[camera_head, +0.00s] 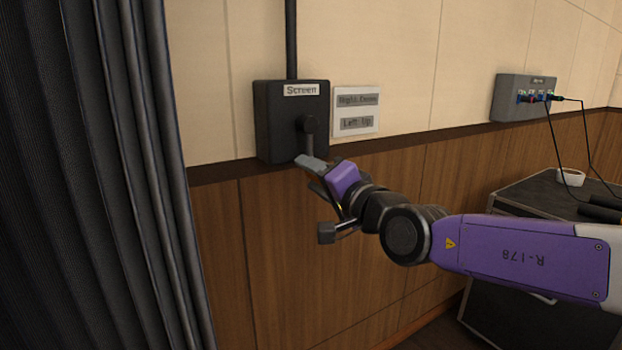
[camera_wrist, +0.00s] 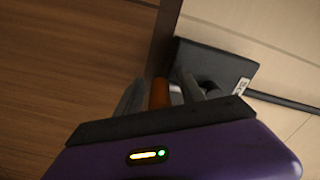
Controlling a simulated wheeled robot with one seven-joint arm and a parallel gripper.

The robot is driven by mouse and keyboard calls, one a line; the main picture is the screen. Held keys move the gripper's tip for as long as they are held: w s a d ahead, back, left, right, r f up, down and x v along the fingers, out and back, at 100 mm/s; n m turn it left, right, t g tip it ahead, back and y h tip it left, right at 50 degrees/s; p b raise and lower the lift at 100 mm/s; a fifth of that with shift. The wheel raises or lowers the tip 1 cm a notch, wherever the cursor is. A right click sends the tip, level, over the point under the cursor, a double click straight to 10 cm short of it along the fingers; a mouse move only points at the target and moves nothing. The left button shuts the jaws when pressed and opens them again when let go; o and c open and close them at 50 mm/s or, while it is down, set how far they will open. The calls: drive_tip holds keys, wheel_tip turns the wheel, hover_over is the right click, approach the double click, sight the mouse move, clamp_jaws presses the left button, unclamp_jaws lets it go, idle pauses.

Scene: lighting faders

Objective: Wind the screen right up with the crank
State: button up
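The black crank box (camera_head: 270,120) labelled "Screen" is on the wall; it also shows in the wrist view (camera_wrist: 215,62). Its crank hub (camera_head: 311,124) is on the box front, and the crank arm points down. My gripper (camera_head: 313,174) is at the lower end of the crank, just below the box. In the wrist view, an orange-brown crank handle (camera_wrist: 159,94) shows between the two grey fingers of my gripper (camera_wrist: 162,95). The fingers look apart, with a gap beside the handle. The handle is hidden in the head view. The screen itself is not seen.
A sign (camera_head: 356,111) beside the box reads "Right: Down" and "Left: Up". A dark curtain (camera_head: 110,180) hangs at the left.

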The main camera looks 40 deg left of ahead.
drive_tip(key=shift+w+d+r, duration=0.3)
drive_tip(key=shift+w+d, duration=0.3)
drive_tip(key=s+p+v, duration=0.1)
drive_tip(key=v, duration=0.6)
drive_tip(key=shift+s+a+f+p, duration=0.15)
drive_tip(key=shift+a+f+p, duration=0.05)
drive_tip(key=shift+f+p, duration=0.15)
